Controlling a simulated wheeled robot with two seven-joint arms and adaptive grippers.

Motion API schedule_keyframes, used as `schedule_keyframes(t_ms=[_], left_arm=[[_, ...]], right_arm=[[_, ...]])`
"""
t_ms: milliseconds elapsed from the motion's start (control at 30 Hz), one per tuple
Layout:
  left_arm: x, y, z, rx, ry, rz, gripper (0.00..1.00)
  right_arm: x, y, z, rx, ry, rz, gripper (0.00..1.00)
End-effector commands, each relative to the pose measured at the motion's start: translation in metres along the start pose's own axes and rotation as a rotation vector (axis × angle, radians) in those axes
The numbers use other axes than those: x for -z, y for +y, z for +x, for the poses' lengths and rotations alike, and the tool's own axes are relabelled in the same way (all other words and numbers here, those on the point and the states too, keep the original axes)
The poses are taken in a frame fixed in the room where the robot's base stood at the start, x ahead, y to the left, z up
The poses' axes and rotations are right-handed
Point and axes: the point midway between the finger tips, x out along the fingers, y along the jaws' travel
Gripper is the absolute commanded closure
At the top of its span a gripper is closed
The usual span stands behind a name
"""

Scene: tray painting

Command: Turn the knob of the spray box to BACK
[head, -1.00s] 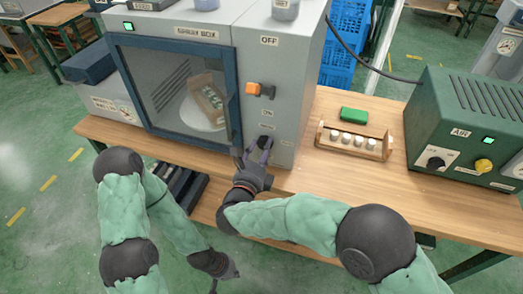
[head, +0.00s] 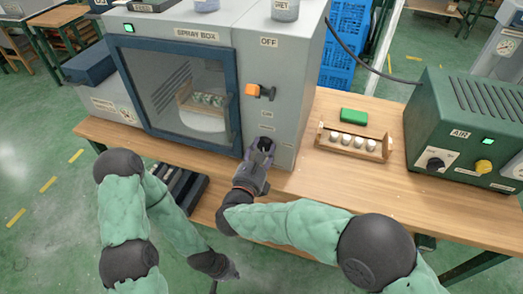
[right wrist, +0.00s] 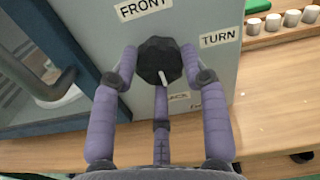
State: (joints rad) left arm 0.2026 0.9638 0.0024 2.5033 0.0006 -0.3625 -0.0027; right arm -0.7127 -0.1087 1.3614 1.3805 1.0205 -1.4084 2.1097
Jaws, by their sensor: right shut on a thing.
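The grey spray box (head: 290,60) stands on the table with its blue-framed window shut. In the right wrist view its black knob (right wrist: 159,58) sits between the FRONT label (right wrist: 145,8) above, the TURN label (right wrist: 220,37) at right and a partly hidden label ending in "ACK" (right wrist: 179,97) below. The knob's white mark points down, slightly right. My right gripper (head: 263,146) is shut on the knob, its purple fingers around it; it also shows in the right wrist view (right wrist: 161,75). My left gripper (head: 228,278) hangs low before the table, too small to read.
Behind the window, a wooden rack (head: 187,99) of small pieces sits on a white turntable (head: 203,122). An orange switch (head: 253,89) is above the knob. Right of the box are a rack of white cups (head: 323,138), a green block (head: 354,116) and the green AIR unit (head: 460,105).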

Motion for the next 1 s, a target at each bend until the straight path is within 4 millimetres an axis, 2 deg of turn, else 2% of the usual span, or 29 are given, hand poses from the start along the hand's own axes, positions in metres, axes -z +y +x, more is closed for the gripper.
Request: schedule_keyframes(t_ms=[33, 533, 567, 600, 633, 1000], left_arm=[[0.0000, -0.0001, 0.0003, 0.000, 0.000, 0.000, 1.00], [0.0001, -0.0001, 0.0004, 0.000, 0.000, 0.000, 1.00], [0.0001, -0.0001, 0.0004, 0.000, 0.000, 0.000, 1.00], [0.0001, -0.0002, 0.0004, 0.000, 0.000, 0.000, 1.00], [0.0000, -0.0002, 0.0004, 0.000, 0.000, 0.000, 1.00], [0.0001, -0.0001, 0.0002, 0.000, 0.000, 0.000, 1.00]], right_arm=[[0.0067, -0.0013, -0.0001, 0.004, 0.012, 0.003, 0.87], [0.0094, 0.0000, -0.0011, -0.001, 0.015, 0.014, 0.88], [0.0095, 0.0001, -0.0011, -0.001, 0.015, 0.014, 0.46], [0.0094, 0.0003, -0.0012, -0.001, 0.015, 0.013, 0.35], [0.0092, 0.0004, -0.0013, -0.002, 0.014, 0.013, 0.31], [0.0038, 0.0009, -0.0035, -0.003, 0.006, 0.018, 0.31]])
